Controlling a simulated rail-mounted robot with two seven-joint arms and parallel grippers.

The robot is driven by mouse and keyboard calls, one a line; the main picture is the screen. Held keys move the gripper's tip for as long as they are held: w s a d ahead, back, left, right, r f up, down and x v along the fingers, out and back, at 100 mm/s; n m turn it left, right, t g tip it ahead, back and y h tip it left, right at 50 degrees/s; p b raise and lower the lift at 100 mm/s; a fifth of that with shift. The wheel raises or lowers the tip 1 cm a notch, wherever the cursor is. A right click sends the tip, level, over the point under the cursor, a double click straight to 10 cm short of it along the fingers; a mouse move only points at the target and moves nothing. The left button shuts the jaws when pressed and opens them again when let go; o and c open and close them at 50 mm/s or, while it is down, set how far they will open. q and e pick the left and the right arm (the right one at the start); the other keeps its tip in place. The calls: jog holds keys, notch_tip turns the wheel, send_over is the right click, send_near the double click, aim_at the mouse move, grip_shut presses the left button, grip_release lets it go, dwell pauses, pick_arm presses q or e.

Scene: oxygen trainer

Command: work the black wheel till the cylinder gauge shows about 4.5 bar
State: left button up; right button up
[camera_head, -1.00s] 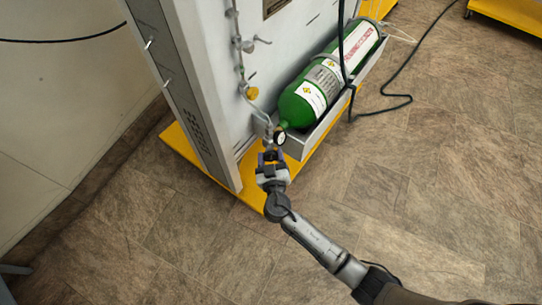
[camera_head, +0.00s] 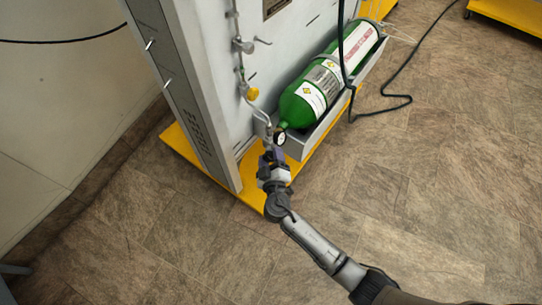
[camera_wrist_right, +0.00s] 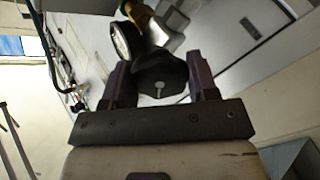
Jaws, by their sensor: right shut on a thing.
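A green gas cylinder (camera_head: 303,104) lies tilted in a grey tray (camera_head: 327,122) on the side of a grey cabinet. A small round gauge (camera_head: 280,138) sits at its valve end; its reading is too small to tell. In the right wrist view the gauge (camera_wrist_right: 120,42) is seen edge-on, so its dial is unreadable. My right gripper (camera_head: 270,159) is at the valve below the gauge. In the right wrist view its two fingers (camera_wrist_right: 159,82) are shut on the black wheel (camera_wrist_right: 160,72), one on each side. My left gripper is not in view.
The grey cabinet (camera_head: 211,105) stands on a yellow base (camera_head: 245,191). A dark cable (camera_head: 402,78) lies on the floor at right. The brown floor in front is clear.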

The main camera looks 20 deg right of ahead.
jog(key=n, duration=0.3)
jog(key=shift+r+p, duration=0.1)
jog(key=shift+p, duration=0.2)
jog(key=shift+n, duration=0.9)
jog(key=o, duration=0.9)
jog(key=p+v, duration=0.3)
jog(key=v, duration=1)
jog(key=shift+s+a+p, duration=0.1)
jog(key=shift+s+p, duration=0.3)
